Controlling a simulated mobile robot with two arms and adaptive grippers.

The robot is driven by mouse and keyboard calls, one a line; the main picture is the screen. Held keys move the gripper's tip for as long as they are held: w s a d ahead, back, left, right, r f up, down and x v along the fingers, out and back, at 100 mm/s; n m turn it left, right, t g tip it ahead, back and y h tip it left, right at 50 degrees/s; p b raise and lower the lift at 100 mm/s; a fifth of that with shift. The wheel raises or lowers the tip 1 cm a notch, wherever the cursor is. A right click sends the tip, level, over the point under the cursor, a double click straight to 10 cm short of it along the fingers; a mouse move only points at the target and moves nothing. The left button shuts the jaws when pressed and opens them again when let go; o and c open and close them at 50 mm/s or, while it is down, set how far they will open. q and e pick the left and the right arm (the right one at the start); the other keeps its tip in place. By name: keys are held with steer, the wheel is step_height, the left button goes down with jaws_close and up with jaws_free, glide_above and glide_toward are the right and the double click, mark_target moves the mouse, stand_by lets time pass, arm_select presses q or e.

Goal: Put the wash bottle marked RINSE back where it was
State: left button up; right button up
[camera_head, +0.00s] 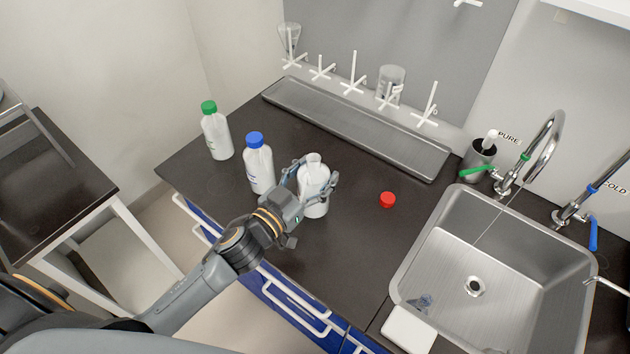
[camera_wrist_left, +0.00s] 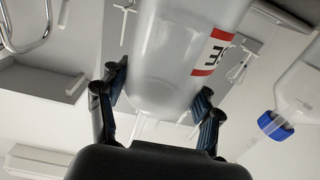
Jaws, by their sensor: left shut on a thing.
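The uncapped white wash bottle (camera_head: 314,203) is upright at the counter's front, right of the blue-capped bottle. My left gripper (camera_head: 312,181) is shut around its upper body. I cannot tell whether its base touches the counter. In the left wrist view the bottle (camera_wrist_left: 180,50) fills the space between the fingers of my left gripper (camera_wrist_left: 160,95). A label with red bands and part of a word ending in "SE" shows on it. A red cap (camera_head: 387,200) lies on the counter to its right. My right gripper is out of view.
A blue-capped bottle (camera_head: 258,168) stands close left, and a green-capped bottle (camera_head: 216,135) farther left. A metal tray (camera_head: 350,128) lies at the back under a peg rack. The sink (camera_head: 480,270) is at right. Bare counter lies around the red cap.

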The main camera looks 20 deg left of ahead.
mark_target(315, 183)
arm_select(q)
step_height(315, 183, down, 3)
steer(key=shift+w+a+f, duration=0.1)
steer(key=shift+w+a, duration=0.05)
steer(key=shift+f, duration=0.1)
steer(key=shift+f, duration=0.15)
steer(key=o, duration=1.1)
